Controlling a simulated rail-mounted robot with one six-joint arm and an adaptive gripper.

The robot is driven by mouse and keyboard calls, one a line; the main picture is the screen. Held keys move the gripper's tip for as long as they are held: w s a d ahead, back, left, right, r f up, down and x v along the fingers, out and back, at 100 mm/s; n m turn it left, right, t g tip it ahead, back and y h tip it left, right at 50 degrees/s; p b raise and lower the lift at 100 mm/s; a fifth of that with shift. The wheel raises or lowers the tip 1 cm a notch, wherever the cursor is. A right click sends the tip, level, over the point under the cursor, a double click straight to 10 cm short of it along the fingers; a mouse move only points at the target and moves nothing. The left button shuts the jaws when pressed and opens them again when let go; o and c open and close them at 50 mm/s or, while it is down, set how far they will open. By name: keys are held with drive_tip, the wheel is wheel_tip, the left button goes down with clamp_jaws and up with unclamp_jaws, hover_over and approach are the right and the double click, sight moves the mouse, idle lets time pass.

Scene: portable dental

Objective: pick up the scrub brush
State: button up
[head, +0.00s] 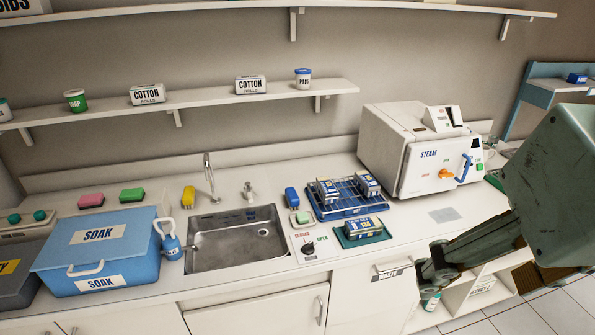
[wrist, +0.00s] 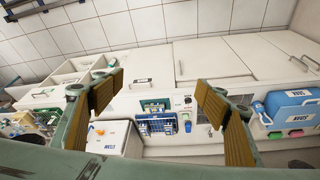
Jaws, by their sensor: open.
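No thing is clearly recognisable as the scrub brush at this size. Small brush-sized blocks stand near the sink: a blue one (head: 291,198) between the sink and the rack, and a yellow one (head: 188,196) behind the sink's left corner. The blue one also shows in the wrist view (wrist: 187,126). A pink block (head: 91,200) and a green block (head: 131,194) lie behind the blue soak tub. My gripper (wrist: 160,86) is open and empty, its yellow-padded fingers wide apart. It is at the right of the head view, in front of the counter and away from these blocks.
The steel sink (head: 238,252) has a tap behind it. A blue rack tray (head: 348,211) holds boxed packs; another pack sits on a green tray (head: 349,239). The steam sterilizer (head: 395,160) stands at right, the soak tub (head: 70,262) at left. Shelves run above the counter.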

drive_tip(key=w+a+r+n+g+p, duration=0.1)
drive_tip(key=w+r+n+p, duration=0.15)
drive_tip(key=w, duration=0.65)
drive_tip(key=w+a+r+n+p, duration=0.1)
drive_tip(key=w+a+r+n, duration=0.2)
drive_tip(key=w, duration=0.6)
drive_tip(key=n+g+p, duration=0.3)
drive_tip(key=n+p, duration=0.8)
drive_tip(key=n, duration=0.5)
hover_over(292, 193)
wheel_tip(292, 193, down, 28)
drive_tip(key=shift+w+d+f, duration=0.1)
drive_tip(key=shift+w, duration=0.05)
drive_tip(key=shift+f, duration=4.3)
